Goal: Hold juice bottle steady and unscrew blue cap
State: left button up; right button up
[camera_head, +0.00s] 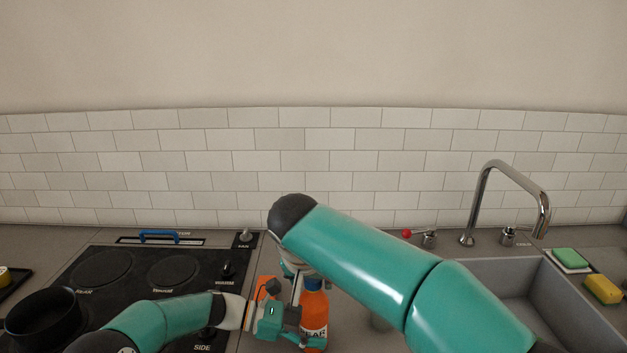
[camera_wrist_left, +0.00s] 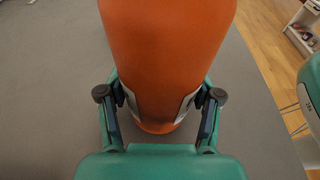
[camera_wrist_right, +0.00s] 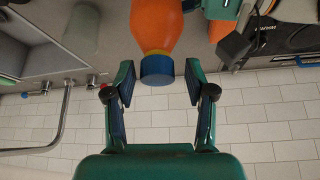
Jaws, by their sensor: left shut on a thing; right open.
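The orange juice bottle (camera_head: 316,308) stands upright on the counter in the head view, its top mostly hidden by my right arm. My left gripper (camera_head: 303,336) is shut around the bottle's body; the left wrist view shows both fingers pressed on the orange side (camera_wrist_left: 166,50). The blue cap (camera_wrist_right: 157,70) is on the bottle's neck in the right wrist view, where the bottle (camera_wrist_right: 155,25) appears upside down. My right gripper (camera_wrist_right: 159,82) is open, with a finger on either side of the cap and a gap on both sides.
A black stove (camera_head: 130,280) with a dark pot (camera_head: 40,318) lies to the left. The sink (camera_head: 520,290) and its tall faucet (camera_head: 485,190) are to the right, with a green sponge (camera_head: 570,257) and a yellow sponge (camera_head: 602,289) beside it. A tiled wall stands behind.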

jog(key=shift+a+m+h, duration=0.3)
jog(key=shift+m+h, duration=0.2)
jog(key=shift+m, duration=0.7)
jog(key=m+g+h, duration=0.1)
jog(key=m, duration=0.2)
jog(key=shift+w, duration=0.15)
jog(key=shift+d, duration=0.1)
jog(key=shift+d, duration=0.15)
